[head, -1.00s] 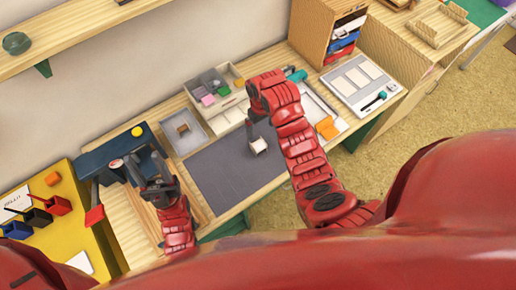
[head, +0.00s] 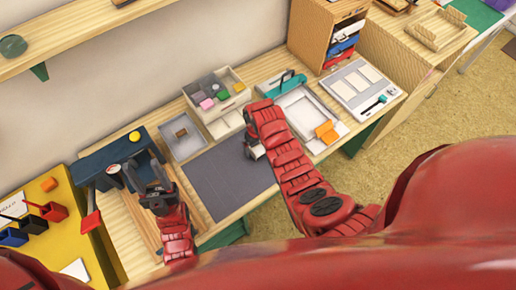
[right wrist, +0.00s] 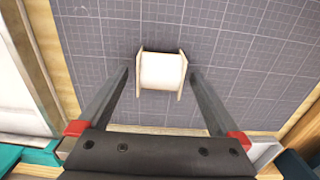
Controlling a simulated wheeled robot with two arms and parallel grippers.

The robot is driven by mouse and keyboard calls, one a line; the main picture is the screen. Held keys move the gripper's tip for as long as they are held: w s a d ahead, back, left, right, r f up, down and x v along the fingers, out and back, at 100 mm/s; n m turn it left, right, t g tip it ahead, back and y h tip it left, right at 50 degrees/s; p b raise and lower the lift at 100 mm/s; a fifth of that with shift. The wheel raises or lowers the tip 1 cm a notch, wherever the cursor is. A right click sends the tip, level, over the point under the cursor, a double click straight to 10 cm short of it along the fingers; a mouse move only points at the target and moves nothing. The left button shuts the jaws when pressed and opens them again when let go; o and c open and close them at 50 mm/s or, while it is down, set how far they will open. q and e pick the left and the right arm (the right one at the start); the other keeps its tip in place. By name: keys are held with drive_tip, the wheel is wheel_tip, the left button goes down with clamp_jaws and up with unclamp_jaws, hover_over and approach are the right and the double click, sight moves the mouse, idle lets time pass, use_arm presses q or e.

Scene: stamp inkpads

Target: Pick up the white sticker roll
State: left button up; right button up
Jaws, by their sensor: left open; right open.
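The white sticker roll (right wrist: 162,70) lies on the dark grey gridded mat (right wrist: 230,50), with pale flanges at its left and right ends. In the right wrist view my right gripper (right wrist: 160,73) is open, its two fingers on either side of the roll with a gap at each side. How far the fingertips are above the mat is hard to tell. In the head view the right gripper (head: 254,147) is over the mat's right part and mostly hides the roll. My left gripper (head: 143,170) is open and empty near the dark blue machine at the left.
A divided box (head: 222,100) with coloured blocks stands behind the mat, beside a grey tray (head: 184,136). A white tray (head: 303,115) with an orange item is at the right. The dark blue machine (head: 110,160) stands left. The mat's left part is clear.

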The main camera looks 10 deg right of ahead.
drive_tip(key=shift+f, duration=0.35)
drive_tip(key=c, duration=1.5)
drive_tip(key=shift+w+r, duration=0.1)
drive_tip(key=shift+r, duration=0.1)
